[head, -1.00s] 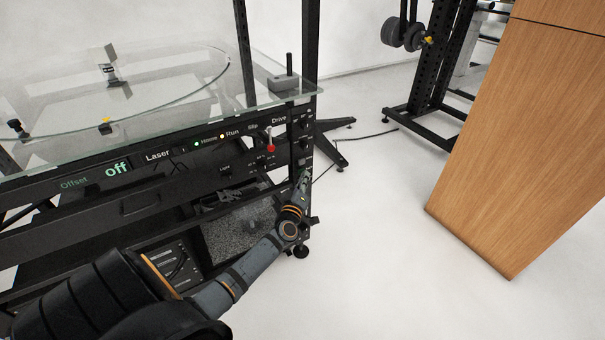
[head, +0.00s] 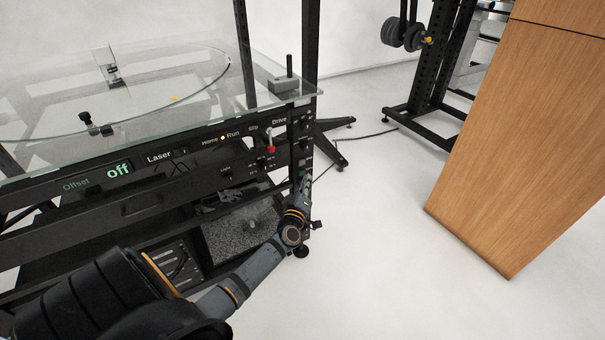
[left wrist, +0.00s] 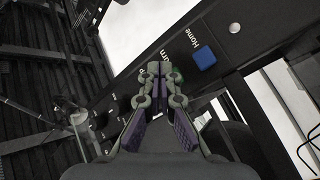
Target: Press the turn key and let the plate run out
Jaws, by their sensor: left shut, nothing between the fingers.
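The turn key shows as a green edge (left wrist: 177,75) in the left wrist view, mostly hidden behind my fingertips; the label beside it is partly covered. My left gripper (left wrist: 159,70) is shut and empty, its tips at the key. Whether they touch it I cannot tell. In the head view the left gripper (head: 304,180) is at the right end of the black front panel. The clear round plate (head: 145,112) lies on the turntable's top, with a yellow marker (head: 175,98) and a black knob (head: 86,118). My right gripper is not in view.
A blue key (left wrist: 203,58) labelled Home sits close to my fingertips. A red-tipped Drive lever (head: 270,148) stands on the panel above my gripper. The display (head: 118,169) reads "off". A wooden cabinet (head: 520,130) stands right, with open floor between.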

